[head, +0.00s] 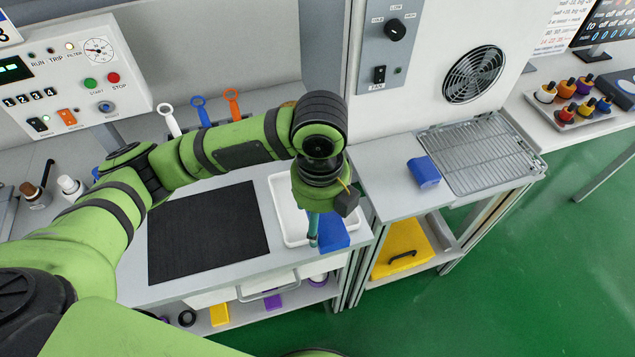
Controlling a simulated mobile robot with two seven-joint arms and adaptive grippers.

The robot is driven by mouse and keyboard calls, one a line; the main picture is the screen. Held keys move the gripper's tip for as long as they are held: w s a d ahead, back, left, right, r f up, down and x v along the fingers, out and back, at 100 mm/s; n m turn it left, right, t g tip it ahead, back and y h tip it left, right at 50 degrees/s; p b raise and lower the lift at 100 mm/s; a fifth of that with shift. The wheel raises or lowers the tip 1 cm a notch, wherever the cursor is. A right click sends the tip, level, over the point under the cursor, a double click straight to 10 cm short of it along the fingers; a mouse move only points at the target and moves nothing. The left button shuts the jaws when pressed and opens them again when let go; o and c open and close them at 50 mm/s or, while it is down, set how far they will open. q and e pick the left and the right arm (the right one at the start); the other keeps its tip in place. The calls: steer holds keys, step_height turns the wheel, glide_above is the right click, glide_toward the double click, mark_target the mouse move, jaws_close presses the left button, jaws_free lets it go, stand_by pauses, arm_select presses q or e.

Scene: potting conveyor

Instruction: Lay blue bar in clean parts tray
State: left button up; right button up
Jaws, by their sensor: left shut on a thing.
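The blue bar (334,234) shows at the right front corner of a shallow white tray (279,202), which looks like the clean parts tray. My left gripper (313,236) points down over the tray's right side, its teal fingertip area right beside the blue bar. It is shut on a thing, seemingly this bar. The fingers hide part of the contact, and I cannot tell whether the bar touches the tray floor. My right gripper is not in view.
A black mat (208,233) lies left of the tray. Another blue block (423,172) sits on the right bench beside a wire rack (482,155). A control box (75,75) and colored ring-handled tools (201,111) stand behind.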

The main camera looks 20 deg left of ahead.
arm_select(q)
steer(key=w+a+f, duration=0.1)
steer(key=w+a+f+p, duration=0.1)
steer(key=w, duration=0.1)
steer(key=w+a+f, duration=0.1)
steer(key=w, duration=0.1)
steer(key=shift+a+f, duration=0.25)
steer(key=shift+f, duration=0.1)
steer(key=w+f, duration=0.1)
steer(key=w+a+f+p, duration=0.1)
steer(key=w, duration=0.1)
steer(key=shift+a, duration=0.1)
steer(key=shift+w+a+f, duration=0.25)
steer(key=shift+w+f, duration=0.15)
steer(key=shift+w, duration=0.15)
step_height(320, 180, down, 4)
steer(key=shift+r+p, duration=0.1)
steer(key=shift+p, duration=0.65)
steer(key=shift+f, duration=0.2)
steer(key=o, duration=1.3)
steer(key=shift+f, duration=0.1)
steer(key=shift+c, duration=0.2)
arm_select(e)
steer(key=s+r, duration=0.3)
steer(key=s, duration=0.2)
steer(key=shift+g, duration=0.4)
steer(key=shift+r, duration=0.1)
